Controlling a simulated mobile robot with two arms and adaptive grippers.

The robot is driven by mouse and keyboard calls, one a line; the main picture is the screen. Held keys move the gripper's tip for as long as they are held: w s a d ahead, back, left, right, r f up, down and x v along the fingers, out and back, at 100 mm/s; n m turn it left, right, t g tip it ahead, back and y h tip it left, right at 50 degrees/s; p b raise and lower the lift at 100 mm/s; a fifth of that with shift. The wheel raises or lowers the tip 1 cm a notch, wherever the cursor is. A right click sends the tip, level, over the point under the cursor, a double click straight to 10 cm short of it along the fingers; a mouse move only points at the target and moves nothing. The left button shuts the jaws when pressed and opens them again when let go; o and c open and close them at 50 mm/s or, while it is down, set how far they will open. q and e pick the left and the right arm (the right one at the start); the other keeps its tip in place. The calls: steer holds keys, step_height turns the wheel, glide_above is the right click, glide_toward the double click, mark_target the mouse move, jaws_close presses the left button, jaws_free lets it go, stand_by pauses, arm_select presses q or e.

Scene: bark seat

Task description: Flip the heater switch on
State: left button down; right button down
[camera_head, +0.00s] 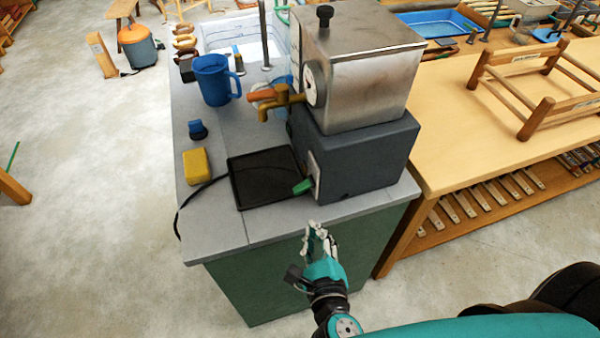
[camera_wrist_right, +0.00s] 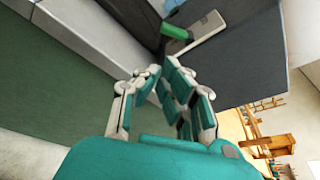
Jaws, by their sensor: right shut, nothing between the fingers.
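The heater is a steel tank (camera_head: 362,85) on a dark grey base (camera_head: 365,158), standing on the grey counter. Its switch is a green lever (camera_head: 302,187) on a light plate (camera_head: 314,174) at the base's front, sticking out toward the black tray. In the right wrist view the green switch (camera_wrist_right: 176,32) shows ahead of the fingertips, apart from them, beside its plate (camera_wrist_right: 207,28). My right gripper (camera_head: 317,230) is shut and empty, in front of the counter edge, just below the switch in the head view. My left gripper is not in view.
A black drip tray (camera_head: 262,180) lies left of the heater base. A yellow sponge (camera_head: 196,166), a blue mug (camera_head: 213,80) and an orange-handled tap (camera_head: 272,97) are further left and back. A wooden table (camera_head: 480,130) adjoins at right.

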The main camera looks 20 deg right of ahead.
mark_target(303, 212)
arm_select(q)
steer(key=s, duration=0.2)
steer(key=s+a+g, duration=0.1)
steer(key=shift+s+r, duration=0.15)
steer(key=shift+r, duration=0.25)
arm_select(e)
steer(key=shift+s+a+r+m+g+y, duration=0.1)
steer(key=shift+a+r+m+g+y, duration=0.15)
steer(key=shift+a, duration=0.25)
